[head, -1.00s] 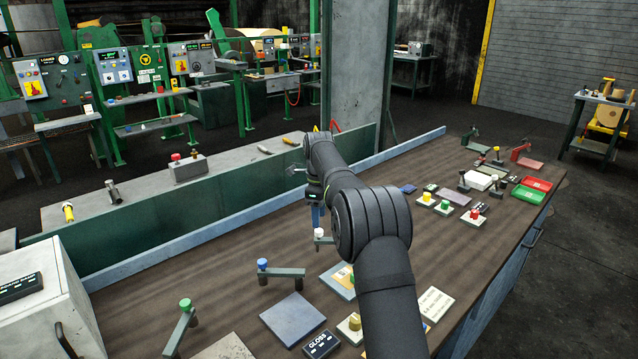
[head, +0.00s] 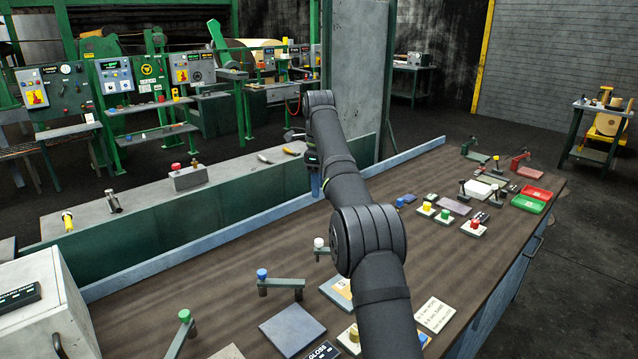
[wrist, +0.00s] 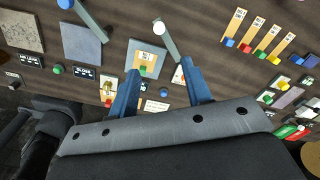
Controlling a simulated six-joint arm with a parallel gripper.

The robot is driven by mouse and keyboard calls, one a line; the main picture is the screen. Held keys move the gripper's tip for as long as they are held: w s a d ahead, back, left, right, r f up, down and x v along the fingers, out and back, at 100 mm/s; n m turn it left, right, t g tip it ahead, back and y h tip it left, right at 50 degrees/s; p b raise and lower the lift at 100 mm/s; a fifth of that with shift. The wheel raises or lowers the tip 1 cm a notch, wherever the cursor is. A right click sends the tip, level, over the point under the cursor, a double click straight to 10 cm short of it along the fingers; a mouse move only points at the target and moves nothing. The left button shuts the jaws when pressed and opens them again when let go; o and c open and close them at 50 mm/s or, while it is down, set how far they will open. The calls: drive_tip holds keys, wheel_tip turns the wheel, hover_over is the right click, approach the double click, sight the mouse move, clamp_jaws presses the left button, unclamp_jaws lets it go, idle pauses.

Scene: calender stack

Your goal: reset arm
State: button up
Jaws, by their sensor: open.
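My gripper (wrist: 160,66) shows in the wrist view as two blue fingers spread wide with nothing between them. In the head view my black arm reaches over the bench, and the gripper (head: 314,183) hangs near the bench's back edge, partly hidden by my arm. It is above the bench top, apart from the levers. A lever with a white knob (head: 319,243) stands below it and also shows in the wrist view (wrist: 159,28). A blue-knobbed lever (head: 282,283) and a green-knobbed lever (head: 179,337) stand to the left.
The brown bench (head: 200,270) also carries a grey plate (head: 292,329), a note card (head: 435,314), several coloured push buttons (head: 445,216), a red tray (head: 532,192) and a green tray (head: 528,204). A grey cabinet (head: 40,315) is at left. A concrete pillar (head: 355,80) rises behind my arm.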

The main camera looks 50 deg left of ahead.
sight(319, 241)
drive_tip(key=shift+f, duration=0.1)
idle(0.5)
wheel_tip(319, 241, down, 17)
drive_tip(key=shift+f, duration=0.2)
idle(0.5)
drive_tip(key=shift+r, duration=0.1)
drive_tip(key=shift+f, duration=0.25)
drive_tip(key=shift+s+d+r+n, duration=0.15)
drive_tip(key=shift+s+d+n, duration=0.05)
drive_tip(key=shift+n, duration=0.1)
drive_tip(key=shift+s+d+n, duration=0.25)
drive_tip(key=shift+d+n, duration=0.1)
drive_tip(key=shift+n, duration=0.15)
idle(1.7)
